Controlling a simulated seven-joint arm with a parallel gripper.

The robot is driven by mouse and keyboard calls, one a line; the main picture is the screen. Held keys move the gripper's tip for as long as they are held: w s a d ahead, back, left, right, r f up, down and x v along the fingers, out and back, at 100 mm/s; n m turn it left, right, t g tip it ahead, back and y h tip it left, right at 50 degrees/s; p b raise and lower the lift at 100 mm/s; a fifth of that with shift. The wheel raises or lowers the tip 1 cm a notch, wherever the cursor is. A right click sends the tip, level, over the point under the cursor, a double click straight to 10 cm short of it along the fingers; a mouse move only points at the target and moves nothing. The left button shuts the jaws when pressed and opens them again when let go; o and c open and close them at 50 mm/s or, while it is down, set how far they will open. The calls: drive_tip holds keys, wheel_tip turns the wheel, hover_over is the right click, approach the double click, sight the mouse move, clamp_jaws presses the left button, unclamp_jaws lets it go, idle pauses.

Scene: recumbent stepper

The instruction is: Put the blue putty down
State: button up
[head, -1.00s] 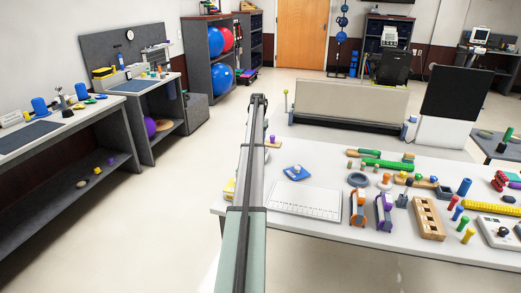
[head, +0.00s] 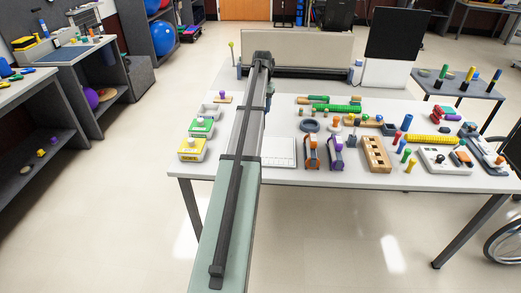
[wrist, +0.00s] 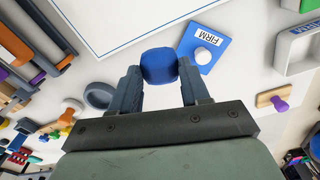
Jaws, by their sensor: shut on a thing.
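In the wrist view, my gripper (wrist: 160,88) is shut on the blue putty (wrist: 158,66), a rounded blue lump between the two fingertips. The putty is close to the white table, but I cannot tell whether it touches it. A blue lid (wrist: 219,43) marked FIRM, with a white knob, lies just right of the putty. A pale open tub (wrist: 285,68) with a blue FIRM label is farther right, with clear table between. In the head view my arm hides the putty, the fingers and the blue lid.
A yellow tub (head: 192,150) and a green tub (head: 201,128) stand left of my arm. A purple-knobbed piece (wrist: 273,100) is near the pale tub. A white board (head: 279,152) lies right of my arm, with a grey ring (head: 309,126) beyond it.

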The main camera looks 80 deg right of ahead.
drive_tip(key=a+f+n, duration=0.1)
drive_tip(key=a+n, duration=0.1)
drive_tip(key=a, duration=0.8)
drive_tip(key=shift+n, duration=0.4)
drive_tip(key=shift+f, duration=5.05)
drive_tip(key=shift+f, duration=0.15)
drive_tip(key=o, duration=1.1)
drive_tip(key=shift+c, duration=0.2)
wheel_tip(320, 180, up, 12)
drive_tip(key=shift+r, duration=0.2)
